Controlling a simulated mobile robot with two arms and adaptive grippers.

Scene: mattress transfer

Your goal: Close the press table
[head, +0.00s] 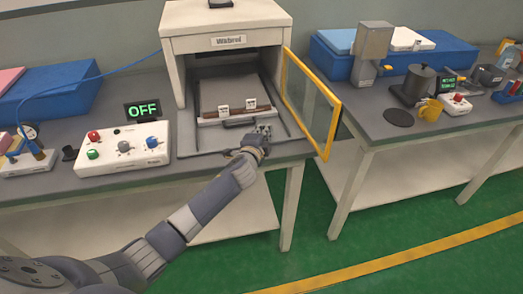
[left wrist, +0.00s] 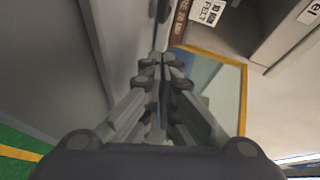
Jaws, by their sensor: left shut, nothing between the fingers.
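The press (head: 228,42) is a pale housing on the left bench with an open front. Its press table (head: 183,135) is a grey slide-out plate extending forward from the opening. On it lies a brown-grey block (head: 222,92) with two white labels, and a dark handle (head: 238,124) shows at its front. My left gripper (head: 263,131) is at the right front of the press table, just right of the handle. In the left wrist view its fingers (left wrist: 165,62) are together with nothing seen between them. Whether they touch the table is unclear. My right gripper is out of view.
A yellow-framed clear door (head: 312,100) stands open right of the press. A second bench (head: 390,128) stands right, beyond a floor gap, carrying a pot (head: 420,82) and a yellow mug (head: 431,110).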

